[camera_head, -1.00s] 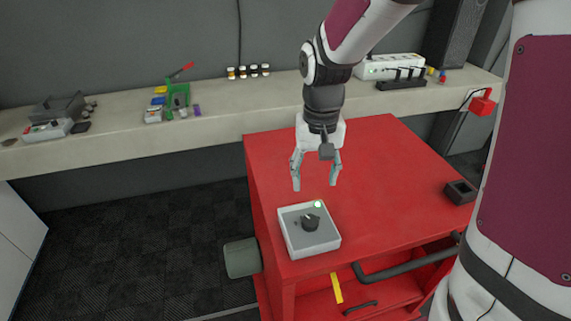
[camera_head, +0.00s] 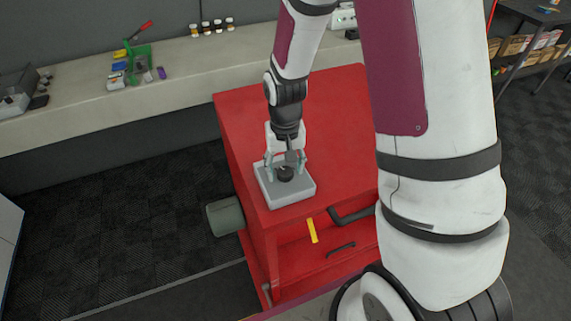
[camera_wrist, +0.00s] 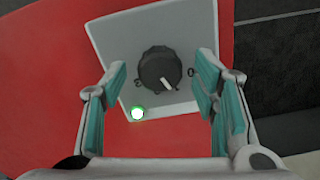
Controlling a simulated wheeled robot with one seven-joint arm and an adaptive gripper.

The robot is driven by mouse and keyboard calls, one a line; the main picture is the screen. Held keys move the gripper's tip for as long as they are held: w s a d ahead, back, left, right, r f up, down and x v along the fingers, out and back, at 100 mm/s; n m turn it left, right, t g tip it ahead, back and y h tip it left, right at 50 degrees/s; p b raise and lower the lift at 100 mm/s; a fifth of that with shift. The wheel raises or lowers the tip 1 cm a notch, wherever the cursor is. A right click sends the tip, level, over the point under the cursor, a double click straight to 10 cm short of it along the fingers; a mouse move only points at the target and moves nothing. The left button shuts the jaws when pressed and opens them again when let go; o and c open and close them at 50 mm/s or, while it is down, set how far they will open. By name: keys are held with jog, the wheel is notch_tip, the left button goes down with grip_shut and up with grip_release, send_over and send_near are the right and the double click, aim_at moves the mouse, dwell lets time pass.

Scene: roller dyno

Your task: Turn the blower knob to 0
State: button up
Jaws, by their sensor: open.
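The blower knob (camera_head: 285,174) is a dark round knob on top of a light grey control box (camera_head: 290,197). In the wrist view the knob (camera_wrist: 158,67) has a white pointer line aimed toward the lower right. A "0" mark shows to the knob's right, and another mark at its lower left is partly hidden. In the wrist view both fingers stand apart from the knob with clear gaps.
The box sits near the front left corner of a red cabinet (camera_head: 330,110). A grey cylinder (camera_head: 225,216) sticks out from the cabinet's left side. A long bench (camera_head: 180,85) with tools and small bottles (camera_head: 212,26) runs behind. The red top behind the box is clear.

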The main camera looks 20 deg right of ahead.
jog(key=shift+f, duration=0.2)
jog(key=c, duration=1.2)
jog(key=shift+o, duration=0.2)
jog(key=n, duration=0.3)
jog(key=shift+n+p, duration=0.3)
jog(key=shift+p, duration=0.1)
jog(key=n, duration=0.4)
jog(key=shift+p, duration=0.4)
jog(key=shift+n, duration=0.3)
